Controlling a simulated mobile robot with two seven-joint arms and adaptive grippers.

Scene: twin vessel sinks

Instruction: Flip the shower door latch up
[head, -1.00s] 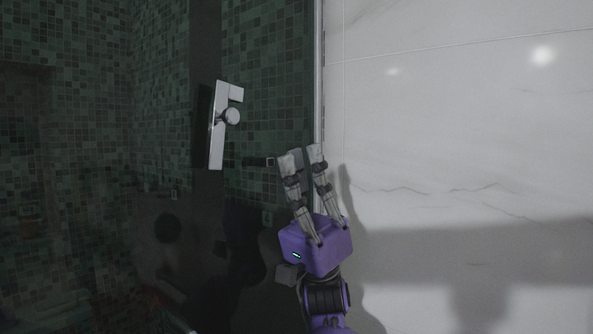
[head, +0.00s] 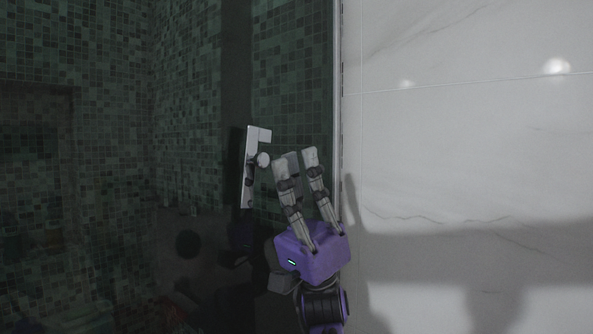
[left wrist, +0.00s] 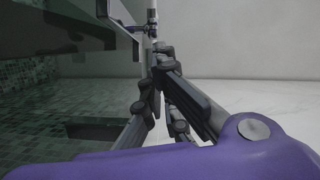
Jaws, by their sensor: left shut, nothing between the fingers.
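The shower door latch, a pale metal plate (head: 249,180) with a round knob (head: 263,160) and a small block at its top, is upright on the dark glass in the head view. My left gripper (head: 296,162) is shut and empty, its fingers pointing up, just right of the knob. The fingertips stand at about knob height in the picture; I cannot tell whether they touch it. In the left wrist view the fingers (left wrist: 160,60) come together near the centre, with a pale metal piece (left wrist: 117,12) above left. My right gripper is not in view.
The dark glass (head: 200,250) shows green mosaic tile (head: 190,110) on the left. A white marble wall (head: 460,150) stands on the right, with a vertical metal strip (head: 337,90) at its edge, close to my gripper's right side.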

